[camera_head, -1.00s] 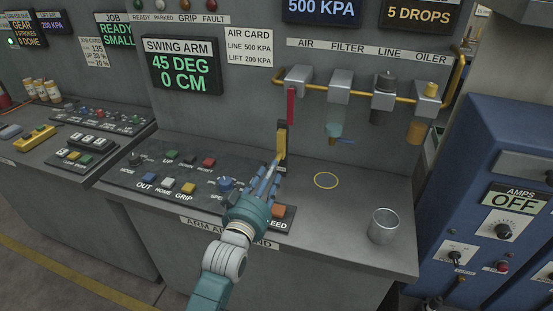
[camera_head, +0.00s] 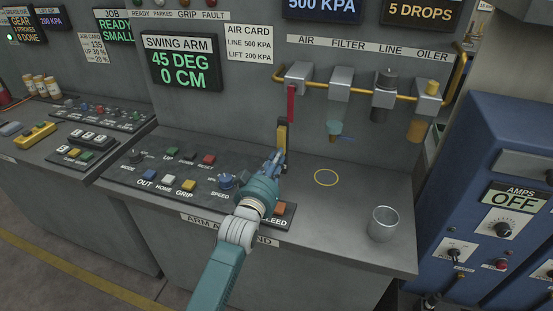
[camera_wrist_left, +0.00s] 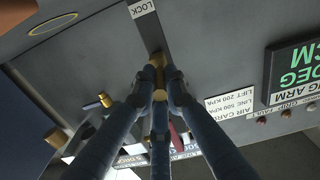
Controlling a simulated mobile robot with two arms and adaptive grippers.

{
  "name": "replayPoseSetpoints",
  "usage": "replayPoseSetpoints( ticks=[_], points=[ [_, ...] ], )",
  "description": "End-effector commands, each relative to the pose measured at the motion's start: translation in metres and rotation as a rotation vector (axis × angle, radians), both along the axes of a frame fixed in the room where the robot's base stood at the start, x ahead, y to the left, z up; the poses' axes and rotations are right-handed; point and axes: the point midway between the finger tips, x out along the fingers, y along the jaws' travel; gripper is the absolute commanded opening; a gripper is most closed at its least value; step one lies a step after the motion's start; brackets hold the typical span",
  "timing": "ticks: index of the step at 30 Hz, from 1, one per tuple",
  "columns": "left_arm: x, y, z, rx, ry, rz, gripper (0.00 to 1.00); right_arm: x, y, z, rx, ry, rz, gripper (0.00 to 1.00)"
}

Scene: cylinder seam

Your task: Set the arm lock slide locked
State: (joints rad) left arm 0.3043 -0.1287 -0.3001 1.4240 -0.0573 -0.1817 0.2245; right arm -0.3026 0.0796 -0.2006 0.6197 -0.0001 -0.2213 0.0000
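The arm lock slide (camera_head: 282,135) is a yellow piece on a dark upright track at the back of the arm bench, under the red hanging piece. My left gripper (camera_head: 279,157) is at its lower end, fingers pointing up at it, and hides that part. In the left wrist view the gripper's fingers (camera_wrist_left: 161,82) are drawn together, tips meeting at the end of the dark track (camera_wrist_left: 150,34). A LOCK label (camera_wrist_left: 141,8) sits at the track's other end. Whether the tips grip or only touch the slide is unclear. My right gripper is not in view.
A button panel (camera_head: 150,182) with a speed knob lies left of my left arm, and an orange-red button (camera_head: 279,209) lies just right of it. A metal cup (camera_head: 383,224) and a yellow ring mark (camera_head: 326,178) are on the right. Air units (camera_head: 338,84) hang above.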

Motion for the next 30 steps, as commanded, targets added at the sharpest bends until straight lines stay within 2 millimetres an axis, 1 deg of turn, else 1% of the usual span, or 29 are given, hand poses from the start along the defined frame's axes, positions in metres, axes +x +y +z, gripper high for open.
replayPoseSetpoints(
  ticks=[4, 7, 15, 17, 25, 26, 27, 28, 29, 30],
  points=[
    [0.000, 0.000, 0.000, 0.000, 0.000, 0.000, 0.00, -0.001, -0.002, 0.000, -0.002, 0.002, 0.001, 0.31],
    [0.000, 0.000, 0.007, 0.000, -0.001, 0.000, 0.00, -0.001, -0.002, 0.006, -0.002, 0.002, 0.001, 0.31],
    [0.000, 0.000, 0.050, -0.002, -0.005, 0.000, 0.00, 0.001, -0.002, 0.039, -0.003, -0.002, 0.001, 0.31],
    [0.000, 0.000, 0.053, -0.001, -0.004, 0.001, 0.00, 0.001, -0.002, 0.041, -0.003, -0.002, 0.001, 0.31],
    [0.001, 0.000, 0.054, -0.003, -0.009, 0.000, 0.00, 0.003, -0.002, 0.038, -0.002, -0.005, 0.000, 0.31],
    [0.001, 0.000, 0.054, -0.003, -0.010, 0.000, 0.13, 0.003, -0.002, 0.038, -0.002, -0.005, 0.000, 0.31],
    [0.001, 0.000, 0.054, -0.003, -0.011, 0.000, 0.21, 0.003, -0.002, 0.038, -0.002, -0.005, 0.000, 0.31],
    [0.001, 0.000, 0.055, -0.003, -0.011, 0.000, 0.27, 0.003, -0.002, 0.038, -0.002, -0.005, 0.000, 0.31],
    [0.001, 0.000, 0.054, -0.003, -0.011, 0.000, 0.31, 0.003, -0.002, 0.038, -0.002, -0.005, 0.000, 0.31],
    [0.001, 0.000, 0.054, -0.003, -0.009, 0.000, 0.31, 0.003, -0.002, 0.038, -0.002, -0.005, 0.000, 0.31]
  ],
)
